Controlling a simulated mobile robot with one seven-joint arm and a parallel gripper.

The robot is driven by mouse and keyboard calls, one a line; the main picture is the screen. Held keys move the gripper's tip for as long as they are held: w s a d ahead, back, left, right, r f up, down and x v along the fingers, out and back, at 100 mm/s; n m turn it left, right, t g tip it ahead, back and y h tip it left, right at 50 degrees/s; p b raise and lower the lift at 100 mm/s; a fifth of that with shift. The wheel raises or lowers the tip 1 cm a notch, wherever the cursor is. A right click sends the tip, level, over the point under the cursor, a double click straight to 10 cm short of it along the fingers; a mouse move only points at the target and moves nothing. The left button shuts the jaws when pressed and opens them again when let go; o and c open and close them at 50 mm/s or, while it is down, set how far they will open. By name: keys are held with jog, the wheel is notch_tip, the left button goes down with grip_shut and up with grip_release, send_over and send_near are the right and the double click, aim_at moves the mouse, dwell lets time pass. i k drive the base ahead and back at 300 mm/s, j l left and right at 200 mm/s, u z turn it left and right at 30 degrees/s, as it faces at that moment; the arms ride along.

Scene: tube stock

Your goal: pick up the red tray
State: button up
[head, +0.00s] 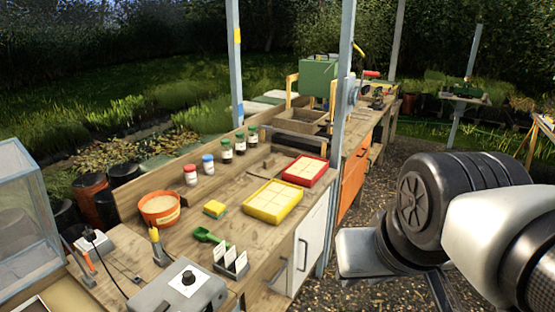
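The red tray (317,180) sits flat on the wooden workbench (190,228), near its right edge and beside the grey post. It holds pale square cells. A similar yellow tray (262,214) lies just in front of it, towards the lower left, with a small gap between them. My arm fills the right side of the head view, to the right of the bench and apart from the red tray. No gripper fingers can be made out.
A grey post (344,105) stands close behind the red tray's right side. Small bottles (227,150), an orange pot (160,208), a yellow sponge (214,208) and a green scoop (208,235) stand on the bench. A wooden box (302,121) lies beyond. Gravel (395,170) is clear beside the bench.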

aim_at(306, 171)
jog(key=u, duration=1.3)
jog(key=i+l, duration=0.2)
jog(key=l, duration=0.45)
jog(key=i+l, duration=0.15)
jog(key=l, duration=0.45)
jog(key=i+l, duration=0.2)
jog(key=l, duration=0.45)
jog(key=i+l, duration=0.15)
jog(key=l, duration=0.5)
jog(key=i+l, duration=0.2)
jog(key=l, duration=0.4)
jog(key=i+l, duration=0.2)
jog(key=l, duration=0.45)
jog(key=i+l, duration=0.15)
jog(key=l, duration=0.45)
jog(key=i+l, duration=0.2)
jog(key=l, duration=0.45)
jog(key=u, duration=0.05)
